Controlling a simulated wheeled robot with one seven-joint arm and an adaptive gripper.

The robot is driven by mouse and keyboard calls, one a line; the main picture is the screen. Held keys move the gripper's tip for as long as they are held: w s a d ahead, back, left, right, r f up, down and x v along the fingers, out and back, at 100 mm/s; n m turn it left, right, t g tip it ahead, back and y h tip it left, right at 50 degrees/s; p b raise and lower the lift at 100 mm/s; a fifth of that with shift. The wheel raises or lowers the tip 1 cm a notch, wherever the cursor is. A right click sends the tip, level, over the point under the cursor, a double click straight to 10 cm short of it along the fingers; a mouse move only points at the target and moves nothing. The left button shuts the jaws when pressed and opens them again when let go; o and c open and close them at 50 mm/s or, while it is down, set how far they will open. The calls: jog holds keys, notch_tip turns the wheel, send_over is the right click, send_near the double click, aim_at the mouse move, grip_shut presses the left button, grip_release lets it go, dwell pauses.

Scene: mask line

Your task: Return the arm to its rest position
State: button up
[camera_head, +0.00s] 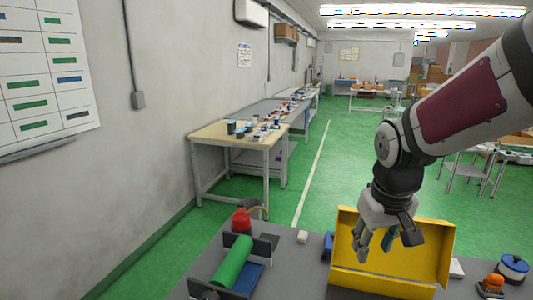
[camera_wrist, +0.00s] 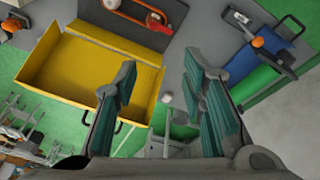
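My gripper (camera_head: 377,247) hangs from my arm in front of and above the yellow box in the head view. In the wrist view its two fingers with teal pads (camera_wrist: 165,108) stand well apart, with nothing between them. The yellow box (camera_head: 440,255) is open on the grey table; it also shows at the upper left of the wrist view (camera_wrist: 92,58). Part of the box is hidden behind my gripper in the head view.
The grey table (camera_head: 283,275) holds a green roll (camera_head: 232,262) on a stand, a red can (camera_head: 241,221) and a white-blue spool (camera_head: 512,268). An orange-topped item (camera_head: 494,284) is at right.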

jog(key=s+r+t, duration=0.1)
jog(key=s+r, duration=0.1)
jog(key=s, duration=0.3)
jog(key=s+a+r+m+t, duration=0.1)
jog(key=s+r, duration=0.2)
jog(key=s, duration=0.3)
jog(key=s+a+r, duration=0.1)
jog(key=s+r, duration=0.2)
jog(key=s, duration=0.3)
jog(key=shift+s+t+y, duration=0.15)
jog(key=shift+t+y, duration=0.25)
